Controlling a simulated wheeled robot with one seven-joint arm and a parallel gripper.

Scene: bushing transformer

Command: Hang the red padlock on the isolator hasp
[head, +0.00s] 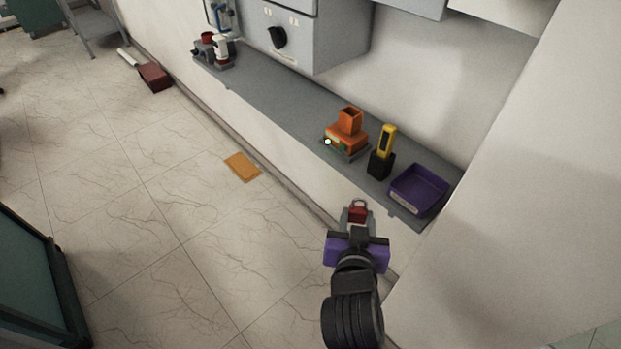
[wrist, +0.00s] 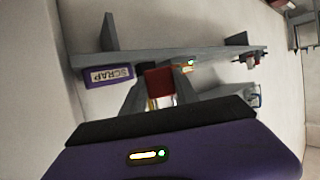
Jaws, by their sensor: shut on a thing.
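The red padlock (head: 357,212) is held upright between the fingertips of my gripper (head: 357,217), its shackle pointing up. In the wrist view the padlock's red body (wrist: 160,82) sits between the two grey fingers of my gripper (wrist: 160,92). My gripper is in front of the right end of the grey shelf, apart from it. The isolator appears to be the grey wall box with a black rotary knob (head: 278,38) at the top of the head view. I cannot make out the hasp clearly.
The grey shelf (head: 270,95) holds a purple tray (head: 418,190), marked SCRAP in the wrist view (wrist: 108,75), a yellow-and-black device (head: 384,152), an orange holder (head: 347,133) and small items at the far left (head: 215,50). An orange mat (head: 242,167) lies on open floor.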

